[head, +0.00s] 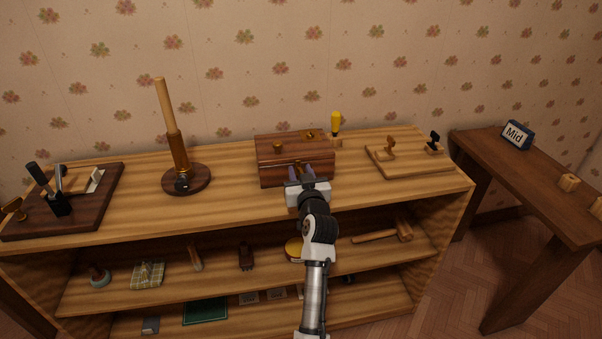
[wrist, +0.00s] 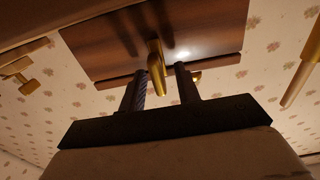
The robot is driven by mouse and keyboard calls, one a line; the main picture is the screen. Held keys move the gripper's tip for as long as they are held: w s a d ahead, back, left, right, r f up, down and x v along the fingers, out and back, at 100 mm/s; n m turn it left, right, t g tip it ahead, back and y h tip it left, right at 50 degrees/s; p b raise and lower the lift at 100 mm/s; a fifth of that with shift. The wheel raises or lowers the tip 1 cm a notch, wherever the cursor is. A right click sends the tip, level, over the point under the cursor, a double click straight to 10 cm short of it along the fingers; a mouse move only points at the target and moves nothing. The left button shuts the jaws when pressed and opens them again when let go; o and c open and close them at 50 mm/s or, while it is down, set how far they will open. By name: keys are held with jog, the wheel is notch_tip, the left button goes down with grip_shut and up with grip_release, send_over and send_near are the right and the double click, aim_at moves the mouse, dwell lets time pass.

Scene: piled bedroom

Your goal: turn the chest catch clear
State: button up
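The chest (head: 275,176) is a small reddish-brown wooden box with a darker lid line, standing on the shelf unit's top near the back middle. Its front faces my arm. A brass catch (wrist: 156,66) hangs on its front in the wrist view, pointing down between my fingers. My gripper (head: 307,172) is at the chest front. In the wrist view my gripper (wrist: 161,82) is open, with one dark finger on each side of the catch. The left finger is close to the catch; I cannot tell whether it touches. Another brass bit (wrist: 196,76) shows partly behind the right finger.
A brass-and-wood post (head: 176,140) on a round base stands left of the chest. A yellow-handled tool (head: 336,124) stands behind its right end. A pale board with fittings (head: 405,168) lies right, a dark board (head: 95,205) far left. Shelf top between is clear.

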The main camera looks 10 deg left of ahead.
grip_shut()
jog(key=shift+f+n+b, duration=0.1)
jog(key=shift+n+b, duration=0.2)
jog(key=shift+b, duration=0.15)
jog(key=n+b, duration=0.2)
jog(key=b, duration=0.1)
jog(key=shift+f+n, duration=0.2)
jog(key=shift+n, duration=0.2)
jog(key=n+b, duration=0.1)
jog(key=b, duration=0.1)
jog(key=n+b, duration=0.1)
jog(key=n, duration=0.1)
jog(key=shift+s+a+b, duration=0.15)
jog(key=shift+a+b, duration=0.05)
jog(key=shift+b, duration=0.2)
jog(key=n+b, duration=0.1)
jog(key=n, duration=0.1)
jog(key=n+b, duration=0.4)
jog(key=shift+a+f+n, duration=0.2)
jog(key=shift+f+n, duration=0.05)
jog(key=shift+n, duration=0.15)
jog(key=shift+a+n+b, duration=0.1)
jog(key=shift+n+b, duration=1.5)
jog(key=shift+n, duration=0.7)
